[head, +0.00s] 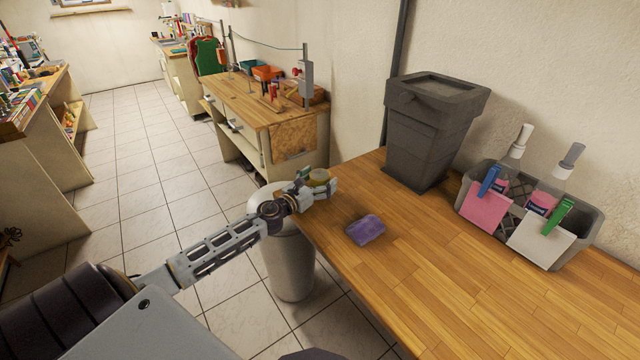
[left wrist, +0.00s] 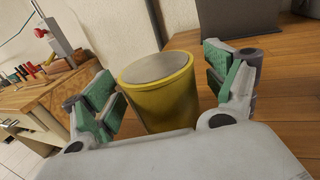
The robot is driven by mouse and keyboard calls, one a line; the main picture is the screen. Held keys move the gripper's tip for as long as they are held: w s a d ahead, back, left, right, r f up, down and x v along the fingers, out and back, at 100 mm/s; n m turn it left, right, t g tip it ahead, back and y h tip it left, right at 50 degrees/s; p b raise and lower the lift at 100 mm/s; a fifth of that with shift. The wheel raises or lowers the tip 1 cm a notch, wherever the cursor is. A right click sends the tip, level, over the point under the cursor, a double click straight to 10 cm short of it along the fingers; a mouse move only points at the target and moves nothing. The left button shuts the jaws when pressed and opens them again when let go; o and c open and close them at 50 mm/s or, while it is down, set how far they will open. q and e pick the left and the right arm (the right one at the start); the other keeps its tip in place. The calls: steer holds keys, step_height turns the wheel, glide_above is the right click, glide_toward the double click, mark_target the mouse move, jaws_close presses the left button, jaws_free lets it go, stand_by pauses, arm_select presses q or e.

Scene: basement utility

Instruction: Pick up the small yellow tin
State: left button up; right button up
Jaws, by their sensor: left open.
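The small yellow tin (left wrist: 165,95) has a grey top and stands upright on the wooden worktop (head: 400,255), near its far left corner. In the head view only part of the tin (head: 319,178) shows between the fingers. My left gripper (head: 318,187) is open, with its fingers on either side of the tin. In the left wrist view the green-padded fingers of the left gripper (left wrist: 165,88) stand apart, with a gap visible between the tin and the right finger. My right gripper is not in view.
A purple sponge (head: 366,229) lies on the worktop to the right of the gripper. A dark grey bin (head: 430,130) and a grey caddy (head: 580,245) with bottles and cloths stand further back. A pale cylindrical bin (head: 288,262) stands on the floor below the worktop's left edge.

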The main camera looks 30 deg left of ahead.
mark_target(320, 175)
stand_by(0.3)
arm_select(q)
steer(key=c, duration=1.4)
steer(key=shift+r, duration=0.2)
steer(key=shift+r+p, duration=0.5)
steer(key=shift+r, duration=0.85)
step_height(320, 175, up, 4)
steer(key=shift+f+p, duration=0.15)
steer(key=shift+p, duration=0.3)
steer(key=shift+r, duration=1.3)
steer(key=shift+r+p, duration=0.3)
steer(key=shift+r, duration=0.1)
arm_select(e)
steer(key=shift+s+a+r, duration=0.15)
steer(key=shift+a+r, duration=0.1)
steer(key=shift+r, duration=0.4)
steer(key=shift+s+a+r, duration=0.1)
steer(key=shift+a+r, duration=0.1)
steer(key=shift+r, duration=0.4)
